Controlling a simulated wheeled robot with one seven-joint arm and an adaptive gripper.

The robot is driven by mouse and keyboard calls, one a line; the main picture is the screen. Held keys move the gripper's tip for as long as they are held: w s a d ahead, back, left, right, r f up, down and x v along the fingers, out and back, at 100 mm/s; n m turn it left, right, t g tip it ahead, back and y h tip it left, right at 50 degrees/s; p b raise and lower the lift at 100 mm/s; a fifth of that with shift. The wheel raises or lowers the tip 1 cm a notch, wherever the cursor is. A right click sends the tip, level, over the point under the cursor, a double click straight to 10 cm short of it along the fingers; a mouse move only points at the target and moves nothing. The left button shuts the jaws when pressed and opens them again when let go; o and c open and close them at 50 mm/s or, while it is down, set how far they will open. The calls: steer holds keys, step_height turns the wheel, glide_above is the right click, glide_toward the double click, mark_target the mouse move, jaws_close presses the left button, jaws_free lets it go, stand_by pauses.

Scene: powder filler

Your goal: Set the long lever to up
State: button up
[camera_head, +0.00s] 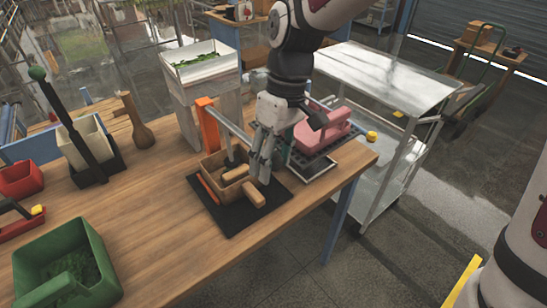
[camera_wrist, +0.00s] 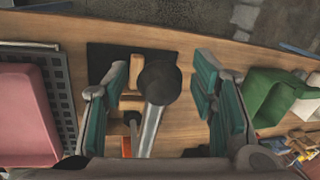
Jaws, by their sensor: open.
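The long lever appears to be the grey bar (camera_head: 234,126) running from an orange post (camera_head: 208,124) toward my gripper in the head view. It slopes down to the right there, and its far end is hidden by the gripper. In the wrist view the bar (camera_wrist: 150,130) ends in a dark round knob (camera_wrist: 160,82). My gripper (camera_head: 264,170) is open above the wooden filler box (camera_head: 212,165). In the wrist view its green-padded fingers (camera_wrist: 160,78) stand on both sides of the knob, with a gap on each side.
Wooden handles (camera_head: 254,193) lie close by the gripper on a black mat (camera_head: 232,219). A pink block (camera_head: 320,130) on a dark rack stands right of the arm.

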jaws_close()
steer(key=shift+r, duration=0.1)
